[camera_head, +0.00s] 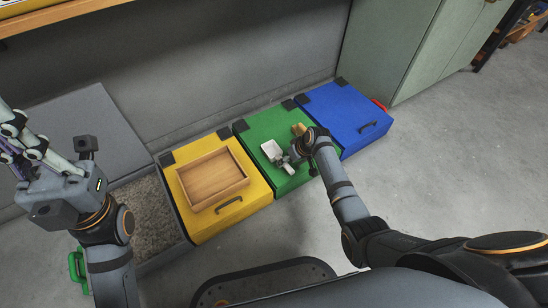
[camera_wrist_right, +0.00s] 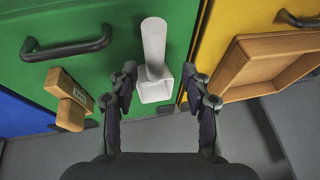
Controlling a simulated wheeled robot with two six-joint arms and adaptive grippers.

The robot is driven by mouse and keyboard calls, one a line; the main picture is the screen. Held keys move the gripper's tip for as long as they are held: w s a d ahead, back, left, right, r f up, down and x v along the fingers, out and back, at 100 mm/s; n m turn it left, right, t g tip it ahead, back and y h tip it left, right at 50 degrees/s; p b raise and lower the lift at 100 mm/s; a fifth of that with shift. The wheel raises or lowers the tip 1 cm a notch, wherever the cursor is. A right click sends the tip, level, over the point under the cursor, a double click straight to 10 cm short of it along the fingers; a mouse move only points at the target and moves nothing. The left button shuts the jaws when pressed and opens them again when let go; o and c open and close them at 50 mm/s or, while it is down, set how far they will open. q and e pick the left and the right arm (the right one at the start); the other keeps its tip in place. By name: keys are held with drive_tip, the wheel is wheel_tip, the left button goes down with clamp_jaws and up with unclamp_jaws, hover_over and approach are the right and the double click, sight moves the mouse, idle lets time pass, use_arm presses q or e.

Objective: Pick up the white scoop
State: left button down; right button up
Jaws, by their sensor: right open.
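The white scoop (camera_head: 271,149) lies on the green box (camera_head: 260,133). In the right wrist view the scoop (camera_wrist_right: 154,45) shows its round handle at the top and its square, hollow body below. My right gripper (camera_wrist_right: 160,82) is open, with one finger at each side of the scoop's body in that view; I cannot tell whether either finger touches it. In the head view my right gripper (camera_head: 286,160) is over the green box beside the scoop and partly hides it. My left gripper (camera_head: 18,145) is at the far left, away from the scoop; its opening is unclear.
A wooden block-shaped tool (camera_wrist_right: 69,98) lies on the green box beside the scoop. A wooden tray (camera_head: 190,189) sits on the yellow box (camera_head: 255,190). A blue box (camera_head: 350,108) stands on the other side. A wall is behind; the floor at right is clear.

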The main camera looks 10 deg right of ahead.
drive_tip(key=b+x, duration=0.5)
drive_tip(key=shift+w+d+f, duration=0.1)
drive_tip(key=shift+w+d, duration=0.1)
drive_tip(key=shift+w, duration=0.25)
drive_tip(key=shift+c, duration=0.6)
clamp_jaws()
